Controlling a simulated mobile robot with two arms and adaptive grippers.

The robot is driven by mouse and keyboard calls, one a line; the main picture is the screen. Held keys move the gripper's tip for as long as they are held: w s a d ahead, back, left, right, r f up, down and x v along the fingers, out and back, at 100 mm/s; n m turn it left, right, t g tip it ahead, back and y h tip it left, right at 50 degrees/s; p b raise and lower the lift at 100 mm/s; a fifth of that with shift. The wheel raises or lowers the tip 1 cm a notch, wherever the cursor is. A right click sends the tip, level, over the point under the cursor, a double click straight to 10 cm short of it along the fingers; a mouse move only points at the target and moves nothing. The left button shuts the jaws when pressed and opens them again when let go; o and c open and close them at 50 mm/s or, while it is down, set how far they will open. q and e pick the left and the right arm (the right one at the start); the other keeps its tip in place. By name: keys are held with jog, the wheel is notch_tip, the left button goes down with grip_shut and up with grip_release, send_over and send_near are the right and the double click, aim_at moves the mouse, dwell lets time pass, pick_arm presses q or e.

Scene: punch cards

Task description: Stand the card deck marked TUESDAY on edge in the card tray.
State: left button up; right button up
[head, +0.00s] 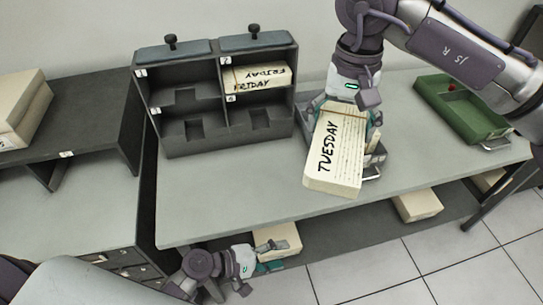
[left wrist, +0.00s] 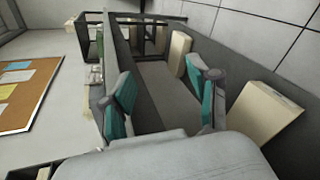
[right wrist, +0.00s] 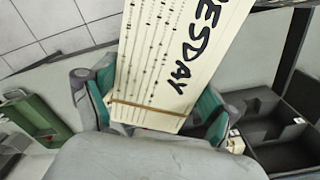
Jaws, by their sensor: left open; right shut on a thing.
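The TUESDAY card deck (head: 335,150) is a cream block with its name in black on its broad face. My right gripper (head: 348,110) is shut on its upper end and holds it tilted over the worktop. In the right wrist view the deck (right wrist: 175,60) sits between the two fingers, with a brown band across it. A grey tray (head: 376,172) with a metal handle is behind the deck, mostly hidden by it. A green tray (head: 465,112) stands at the right. I cannot tell which is the card tray. My left gripper (head: 248,268) is open and empty, low at the table's front.
A dark pigeonhole rack (head: 215,135) stands at the back left, with FRIDAY decks (head: 258,78) in its upper right compartment. Cream blocks lie on the lower shelf (head: 340,235), one (head: 278,240) beside my left gripper. The worktop's front left (head: 220,200) is clear.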

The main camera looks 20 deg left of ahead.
pick_arm(q)
jog(key=w+a+r+m+t+h, duration=0.1)
jog(key=w+r, duration=0.2)
jog(key=r, duration=0.7)
jog(key=w+a+r+m+h, duration=0.1)
jog(key=w+r, duration=0.1)
jog(key=r, duration=0.9)
notch_tip(320, 180, up, 8)
jog(key=m+h, duration=0.2)
jog(key=m, duration=0.1)
send_near(342, 146)
jog(key=a+f, duration=0.1)
jog(key=f, duration=0.1)
jog(key=x, duration=1.1)
jog(key=shift+w+d+r, duration=0.15)
jog(key=shift+w+r, duration=0.1)
jog(key=shift+w, duration=0.15)
jog(key=shift+c, duration=0.2)
grip_shut()
pick_arm(e)
jog(key=o, duration=1.3)
